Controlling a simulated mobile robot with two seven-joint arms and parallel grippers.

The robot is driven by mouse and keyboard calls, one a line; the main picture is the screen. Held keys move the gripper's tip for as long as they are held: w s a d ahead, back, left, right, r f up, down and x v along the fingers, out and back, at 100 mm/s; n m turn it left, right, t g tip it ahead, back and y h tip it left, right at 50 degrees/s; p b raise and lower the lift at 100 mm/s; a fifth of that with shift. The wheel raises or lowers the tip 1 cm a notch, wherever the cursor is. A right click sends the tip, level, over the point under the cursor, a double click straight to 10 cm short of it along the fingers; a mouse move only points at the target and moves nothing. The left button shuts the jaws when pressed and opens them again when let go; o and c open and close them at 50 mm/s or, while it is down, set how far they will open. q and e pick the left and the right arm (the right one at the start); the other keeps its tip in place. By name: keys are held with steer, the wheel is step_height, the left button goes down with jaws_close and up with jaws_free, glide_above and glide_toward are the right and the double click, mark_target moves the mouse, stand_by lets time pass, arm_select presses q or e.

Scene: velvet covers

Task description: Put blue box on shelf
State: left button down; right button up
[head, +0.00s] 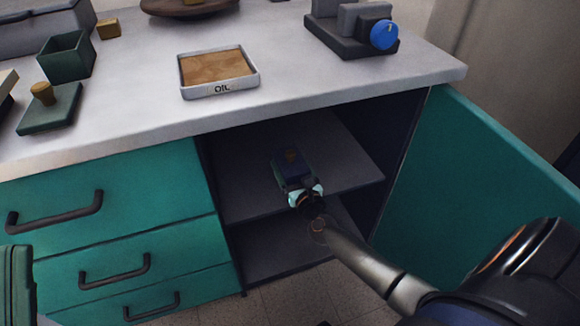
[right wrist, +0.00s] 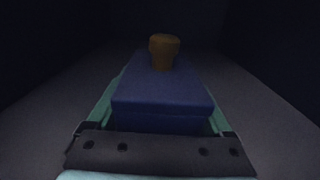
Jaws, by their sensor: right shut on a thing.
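The blue box (head: 291,167) is inside the open cabinet, over its upper shelf (head: 240,184). In the right wrist view the box (right wrist: 162,103) shows a dark blue body with a brown knob (right wrist: 164,50) on top. My right gripper (head: 299,187) reaches into the cabinet and is shut on the box, with a finger on each side in the right wrist view (right wrist: 158,132). I cannot tell whether the underside of the box touches the shelf. My left gripper is not clearly in view.
The open teal door (head: 480,190) stands to the right of my right arm. The cabinet's dark side walls flank the shelf. Above is the counter (head: 300,65) with an oil tray (head: 217,74) and a green lid (head: 50,110). Closed drawers (head: 110,210) are at left.

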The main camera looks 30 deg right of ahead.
steer(key=shift+f, duration=0.1)
steer(key=o, duration=1.2)
steer(key=shift+c, duration=0.2)
